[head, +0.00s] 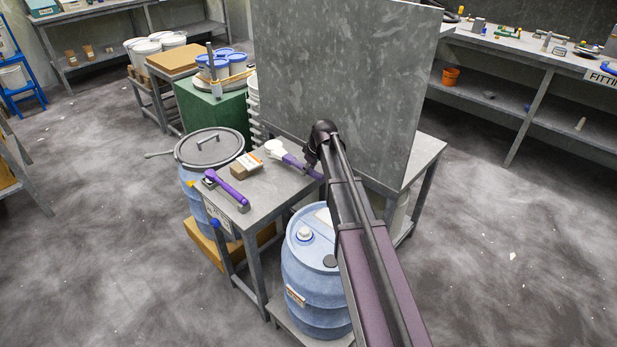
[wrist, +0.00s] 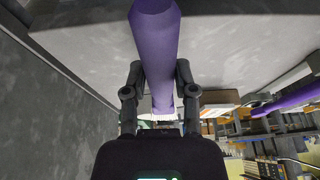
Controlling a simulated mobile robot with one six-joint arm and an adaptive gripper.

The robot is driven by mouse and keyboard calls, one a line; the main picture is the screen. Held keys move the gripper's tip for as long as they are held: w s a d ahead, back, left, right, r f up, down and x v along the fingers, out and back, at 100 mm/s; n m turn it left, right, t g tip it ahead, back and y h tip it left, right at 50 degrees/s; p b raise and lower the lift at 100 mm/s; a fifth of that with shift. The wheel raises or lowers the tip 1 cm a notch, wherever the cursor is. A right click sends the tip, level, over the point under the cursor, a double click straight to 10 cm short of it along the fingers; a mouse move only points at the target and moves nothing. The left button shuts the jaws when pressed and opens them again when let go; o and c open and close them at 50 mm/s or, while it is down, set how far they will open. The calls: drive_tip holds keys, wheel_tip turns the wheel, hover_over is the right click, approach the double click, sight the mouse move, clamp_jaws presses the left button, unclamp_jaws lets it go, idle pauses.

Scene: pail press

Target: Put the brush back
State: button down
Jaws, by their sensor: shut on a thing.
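The brush has a purple handle (head: 296,163) and a white head (head: 275,148); it shows over the small grey table beside the upright grey panel. My gripper (head: 314,156) is at the handle's right end in the head view, partly hidden by my arm. In the wrist view, the fingers (wrist: 160,88) are shut around the purple handle (wrist: 155,45), with a pale end showing beyond them. Whether the brush touches the tabletop is not clear.
The grey table (head: 265,192) also holds a second purple-handled tool (head: 228,190) and a small brown-and-white block (head: 247,163). The tall grey panel (head: 345,80) stands close behind my gripper. A lidded blue drum (head: 210,150) stands left; a blue barrel (head: 312,270) stands in front.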

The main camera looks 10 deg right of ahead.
sight(309, 182)
drive_tip(key=shift+f+b, duration=1.4)
drive_tip(key=shift+f, duration=0.2)
drive_tip(key=shift+f, duration=0.1)
drive_tip(key=shift+c, duration=2)
unclamp_jaws()
drive_tip(key=p+v, duration=1.1)
drive_tip(key=v, duration=0.1)
